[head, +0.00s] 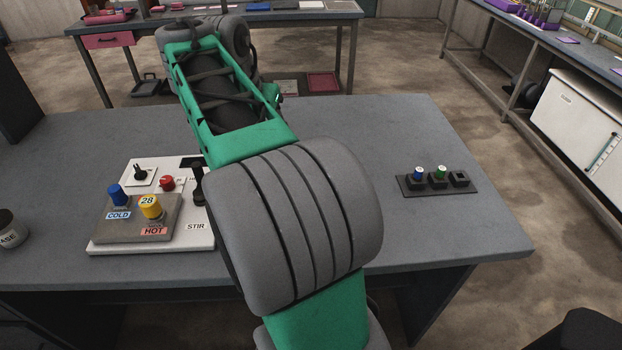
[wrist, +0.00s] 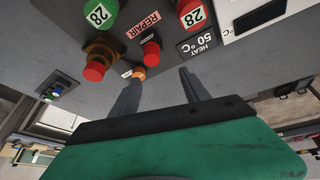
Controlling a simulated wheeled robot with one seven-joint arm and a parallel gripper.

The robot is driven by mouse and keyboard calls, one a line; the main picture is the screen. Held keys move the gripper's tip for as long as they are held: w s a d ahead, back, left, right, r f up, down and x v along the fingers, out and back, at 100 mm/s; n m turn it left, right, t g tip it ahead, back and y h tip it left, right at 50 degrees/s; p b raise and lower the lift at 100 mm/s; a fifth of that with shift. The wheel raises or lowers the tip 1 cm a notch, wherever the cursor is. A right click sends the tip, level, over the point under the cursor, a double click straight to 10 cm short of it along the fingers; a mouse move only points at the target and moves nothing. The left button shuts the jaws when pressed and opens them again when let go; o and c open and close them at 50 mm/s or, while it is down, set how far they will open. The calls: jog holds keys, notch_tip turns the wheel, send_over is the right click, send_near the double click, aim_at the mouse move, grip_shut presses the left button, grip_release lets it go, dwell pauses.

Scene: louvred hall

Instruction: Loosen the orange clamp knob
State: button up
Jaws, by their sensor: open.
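A small orange knob (wrist: 138,73) shows in the wrist view, beside a small white label; I take it for the clamp knob. My gripper (wrist: 158,83) is open, its two dark fingers spread. The orange knob appears near the tip of the left finger, close to the gap between the fingers. I cannot tell the distance to it, or whether they touch. In the head view my arm covers the middle of the scene, and neither my gripper nor the orange knob can be made out there.
The wrist view has a red knob (wrist: 151,54) near a REPAIR label, a red "28" knob (wrist: 191,13) and a green "28" knob (wrist: 101,12). In the head view a control panel (head: 105,246), a cup (head: 12,232) and a small rack (head: 407,187) stand on the grey table (head: 450,235).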

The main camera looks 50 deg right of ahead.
jog(key=s+d+f+m+b, duration=0.1)
jog(key=d+f+b, duration=0.1)
jog(key=d+f, duration=0.1)
jog(key=s+d+f+m+b, duration=0.1)
jog(key=d+f+m+b, duration=0.1)
jog(key=d+f, duration=0.2)
jog(key=s+d+f+m+g+b, duration=0.1)
jog(key=d+f+m+b, duration=0.1)
jog(key=d+f, duration=0.1)
jog(key=shift+s+d+f, duration=0.3)
jog(key=shift+f, duration=0.2)
grip_shut()
